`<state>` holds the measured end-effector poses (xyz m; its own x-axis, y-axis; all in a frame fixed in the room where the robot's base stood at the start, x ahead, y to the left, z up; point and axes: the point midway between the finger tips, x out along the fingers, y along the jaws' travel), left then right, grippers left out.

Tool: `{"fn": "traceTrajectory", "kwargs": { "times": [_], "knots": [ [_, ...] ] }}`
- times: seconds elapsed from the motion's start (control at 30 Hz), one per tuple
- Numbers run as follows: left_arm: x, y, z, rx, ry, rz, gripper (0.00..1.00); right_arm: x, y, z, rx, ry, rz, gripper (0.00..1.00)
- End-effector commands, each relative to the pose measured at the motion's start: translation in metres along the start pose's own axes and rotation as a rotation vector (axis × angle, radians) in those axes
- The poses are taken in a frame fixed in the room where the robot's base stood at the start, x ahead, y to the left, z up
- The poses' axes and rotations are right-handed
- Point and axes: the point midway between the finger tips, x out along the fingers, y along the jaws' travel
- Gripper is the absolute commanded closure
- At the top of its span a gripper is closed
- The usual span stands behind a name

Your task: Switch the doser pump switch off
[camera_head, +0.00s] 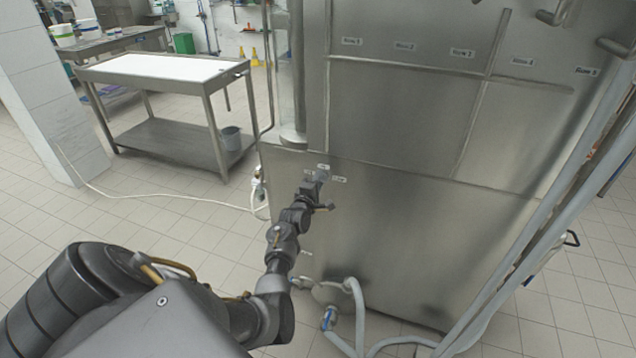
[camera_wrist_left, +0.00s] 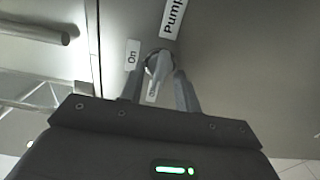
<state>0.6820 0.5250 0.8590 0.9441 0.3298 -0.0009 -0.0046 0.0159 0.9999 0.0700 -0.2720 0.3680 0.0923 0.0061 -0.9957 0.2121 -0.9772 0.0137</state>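The doser pump switch (camera_wrist_left: 160,64) is a small light-grey rotary knob on the steel panel, under a "Pump" label (camera_wrist_left: 173,17). An "On" label (camera_wrist_left: 132,55) sits to its left. Another label (camera_wrist_left: 152,92) below it is partly hidden and hard to read. My left gripper (camera_wrist_left: 158,76) is open, with one finger on each side of the knob. I cannot tell whether either finger touches it. In the head view the left gripper (camera_head: 318,180) is at the panel's small labels and hides the knob. My right gripper is not in view.
The large steel machine (camera_head: 400,240) fills the right side, with grey hoses (camera_head: 345,310) at its foot and pipes along its right edge. A steel table (camera_head: 160,68) with a white top stands at the back left. The tiled floor between is mostly clear.

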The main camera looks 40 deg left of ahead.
Motion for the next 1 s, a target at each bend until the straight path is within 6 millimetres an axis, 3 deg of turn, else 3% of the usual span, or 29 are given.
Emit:
{"fn": "traceTrajectory", "kwargs": {
  "times": [0.3, 0.7, 1.0],
  "knots": [
    [-0.007, 0.000, 0.000, 0.002, 0.000, 0.000, 0.67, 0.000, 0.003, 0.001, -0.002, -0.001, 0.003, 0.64],
    [-0.080, -0.002, 0.000, 0.002, 0.001, -0.001, 0.67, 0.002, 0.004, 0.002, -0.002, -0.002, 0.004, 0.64],
    [-0.107, 0.000, 0.000, 0.000, 0.000, -0.001, 0.67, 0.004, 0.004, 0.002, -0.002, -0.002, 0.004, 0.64]
  ]
}}
